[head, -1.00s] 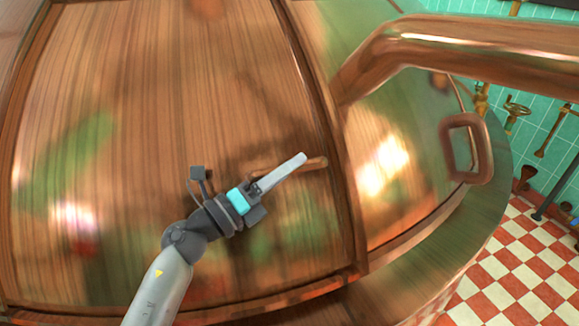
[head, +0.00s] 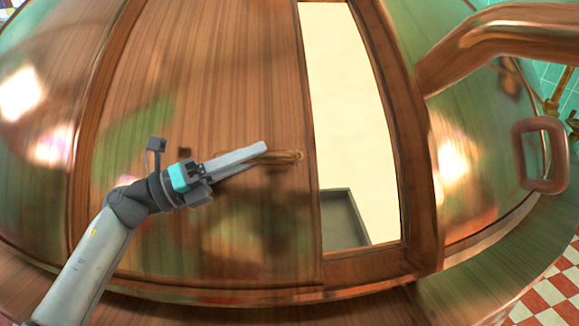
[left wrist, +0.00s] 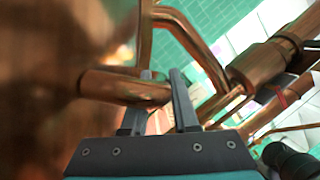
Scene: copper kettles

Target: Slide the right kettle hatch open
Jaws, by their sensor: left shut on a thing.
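The kettle hatch (head: 215,75) is a large curved copper panel in the kettle's front. It stands partly open, with a tall pale gap (head: 350,110) between its right edge and the frame. A copper bar handle (head: 290,157) sits near the hatch's right edge. My left gripper (head: 262,154) is shut on this handle, and its fingers cover part of it. In the left wrist view the handle (left wrist: 115,86) runs in between the two fingers (left wrist: 160,85). My right gripper is in neither view.
A fixed copper frame post (head: 400,120) borders the gap on the right. A thick copper pipe (head: 510,35) and a looped handle (head: 543,155) lie further right. A grey ledge (head: 343,217) shows inside the gap. Red and white floor tiles (head: 555,300) show at lower right.

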